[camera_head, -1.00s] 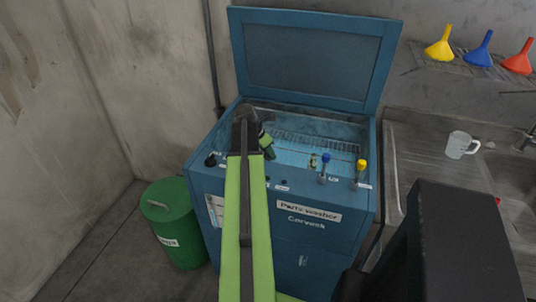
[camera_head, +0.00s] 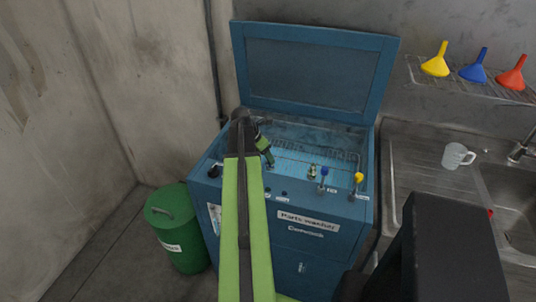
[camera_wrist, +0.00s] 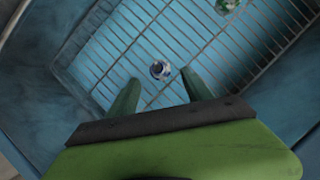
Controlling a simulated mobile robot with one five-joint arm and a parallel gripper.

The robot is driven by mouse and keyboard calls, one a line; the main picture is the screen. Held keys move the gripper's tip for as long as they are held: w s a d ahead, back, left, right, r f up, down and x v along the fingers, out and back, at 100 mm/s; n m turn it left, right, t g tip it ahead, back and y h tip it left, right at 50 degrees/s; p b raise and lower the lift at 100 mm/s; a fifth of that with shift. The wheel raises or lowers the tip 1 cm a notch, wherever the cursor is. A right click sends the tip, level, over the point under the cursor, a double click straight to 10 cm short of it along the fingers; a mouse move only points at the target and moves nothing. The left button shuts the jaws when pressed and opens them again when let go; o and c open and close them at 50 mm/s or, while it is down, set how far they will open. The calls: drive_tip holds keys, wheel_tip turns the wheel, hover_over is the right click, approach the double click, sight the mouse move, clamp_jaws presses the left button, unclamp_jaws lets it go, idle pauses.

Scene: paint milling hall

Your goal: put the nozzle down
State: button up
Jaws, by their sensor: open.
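My gripper (camera_head: 266,153) hangs over the left part of the open parts washer's (camera_head: 310,232) basin. In the wrist view its two green fingers (camera_wrist: 162,88) are apart, with nothing gripped between them. A small round blue-and-white piece, apparently the nozzle (camera_wrist: 160,70), shows just past the fingertips, against the wire grate (camera_wrist: 110,70). I cannot tell its exact height over the grate. In the head view my arm and gripper hide this piece. A second small greenish piece (camera_wrist: 228,5) shows at the top edge of the wrist view.
The washer's raised lid (camera_head: 312,72) stands behind the basin. A green bin (camera_head: 178,230) is at left. A sink with a white mug (camera_head: 455,156) and a shelf with several funnels (camera_head: 473,68) are at right.

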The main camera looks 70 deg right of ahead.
drive_tip(key=p+v, duration=0.4)
drive_tip(key=v, duration=0.3)
drive_tip(key=shift+p, duration=0.3)
